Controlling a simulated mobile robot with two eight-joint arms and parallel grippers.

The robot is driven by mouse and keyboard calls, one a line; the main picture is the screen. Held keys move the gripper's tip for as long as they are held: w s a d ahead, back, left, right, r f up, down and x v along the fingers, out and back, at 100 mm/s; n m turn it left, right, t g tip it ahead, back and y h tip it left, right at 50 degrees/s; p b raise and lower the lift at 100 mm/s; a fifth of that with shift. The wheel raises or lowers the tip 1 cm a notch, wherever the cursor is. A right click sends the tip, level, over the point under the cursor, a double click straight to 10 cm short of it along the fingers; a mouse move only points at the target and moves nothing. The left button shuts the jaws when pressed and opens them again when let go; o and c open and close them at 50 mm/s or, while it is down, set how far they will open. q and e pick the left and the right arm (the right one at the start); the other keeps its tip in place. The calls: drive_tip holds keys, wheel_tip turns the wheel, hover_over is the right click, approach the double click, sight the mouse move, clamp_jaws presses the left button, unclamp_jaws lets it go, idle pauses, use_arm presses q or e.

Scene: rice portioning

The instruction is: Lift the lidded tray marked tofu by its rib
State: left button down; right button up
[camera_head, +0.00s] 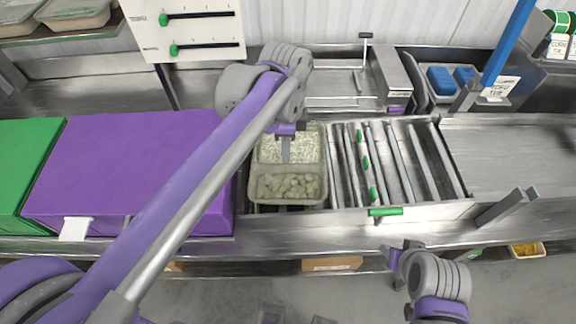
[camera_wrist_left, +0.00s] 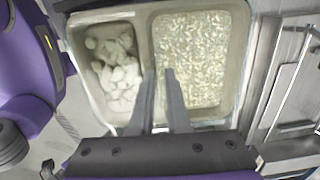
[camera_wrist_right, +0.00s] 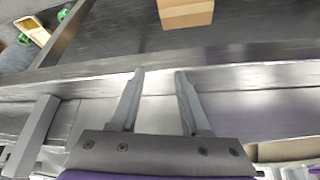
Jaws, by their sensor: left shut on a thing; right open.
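The tray (camera_head: 326,172) sits at the left end of the roller section in the head view. It has two compartments, one with pale chunks and one with white grains, split by a rib. No tofu marking is legible, and I cannot make out a lid clearly. My left gripper (camera_head: 286,153) points down over the tray's middle. In the left wrist view its fingers (camera_wrist_left: 159,72) are shut on the rib between the compartments. I cannot tell whether the tray is clear of the surface. My right gripper (camera_wrist_right: 158,74) is open and empty near the counter's front edge.
A purple box (camera_head: 130,155) and a green box stand left of the tray. Bare rollers (camera_head: 400,165) lie to its right, then a clear steel surface (camera_head: 510,150). A slider panel (camera_head: 195,30) stands behind. A cardboard box (camera_wrist_right: 186,12) lies low in front.

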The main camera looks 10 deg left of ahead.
use_arm(q)
drive_tip(key=shift+w+d+r+p, duration=0.1)
drive_tip(key=shift+w+r+p, duration=0.2)
drive_tip(key=shift+r+p, duration=0.4)
drive_tip(key=shift+s+r, duration=0.1)
drive_tip(key=shift+r, duration=0.75)
drive_tip(key=shift+r+p, duration=0.1)
drive_tip(key=shift+p, duration=0.2)
